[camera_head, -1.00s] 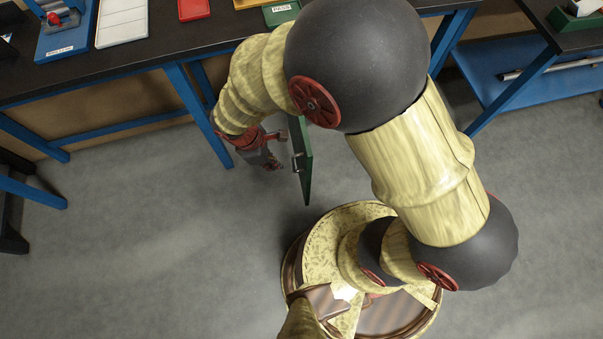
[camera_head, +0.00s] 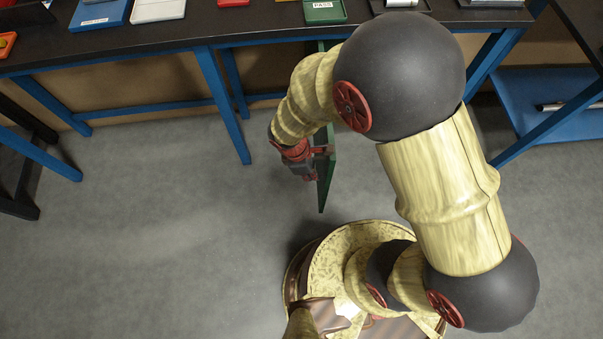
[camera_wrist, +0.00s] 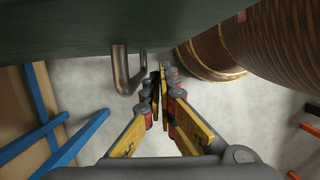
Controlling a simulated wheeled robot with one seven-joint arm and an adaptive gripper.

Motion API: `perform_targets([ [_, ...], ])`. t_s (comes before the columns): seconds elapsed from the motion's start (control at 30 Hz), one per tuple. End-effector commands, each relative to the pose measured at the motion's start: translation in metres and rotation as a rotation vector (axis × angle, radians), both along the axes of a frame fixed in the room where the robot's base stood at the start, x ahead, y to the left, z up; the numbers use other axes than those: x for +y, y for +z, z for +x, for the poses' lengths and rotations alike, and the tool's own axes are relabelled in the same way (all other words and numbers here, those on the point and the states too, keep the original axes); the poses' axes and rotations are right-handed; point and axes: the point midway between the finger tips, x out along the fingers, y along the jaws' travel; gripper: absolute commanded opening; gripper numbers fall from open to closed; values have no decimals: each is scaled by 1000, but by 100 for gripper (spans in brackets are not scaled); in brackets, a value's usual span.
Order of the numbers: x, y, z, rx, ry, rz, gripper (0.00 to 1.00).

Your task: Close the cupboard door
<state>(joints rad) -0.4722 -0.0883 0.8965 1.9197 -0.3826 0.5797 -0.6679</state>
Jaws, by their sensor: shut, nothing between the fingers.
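The green cupboard door (camera_head: 326,180) stands open, seen nearly edge-on below the bench, jutting out toward my base. The cupboard body is mostly hidden behind my arm. My gripper (camera_head: 308,176) is just left of the door, close to its face, pointing down. In the wrist view the door (camera_wrist: 80,25) fills the top, with a metal bar handle (camera_wrist: 125,70) on it. My gripper (camera_wrist: 162,75) is shut and empty there, its fingertips close together to the right of the handle. I cannot tell whether it touches the door.
A black bench (camera_head: 190,40) with blue legs (camera_head: 222,105) runs along the back, holding trays, including a green one (camera_head: 325,12). Another blue-framed table with a low shelf (camera_head: 550,95) stands at right. The grey floor (camera_head: 160,210) left of the door is clear.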

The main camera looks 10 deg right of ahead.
Motion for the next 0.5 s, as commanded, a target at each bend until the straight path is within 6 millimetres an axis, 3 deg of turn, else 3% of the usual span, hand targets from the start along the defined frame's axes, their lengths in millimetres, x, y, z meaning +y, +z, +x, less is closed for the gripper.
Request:
perform_targets([
  [0.17, -10, 0, -1, 0, -1, 0, 0],
  [0.5, -11, 0, -1, 0, 0, 0, 0],
])
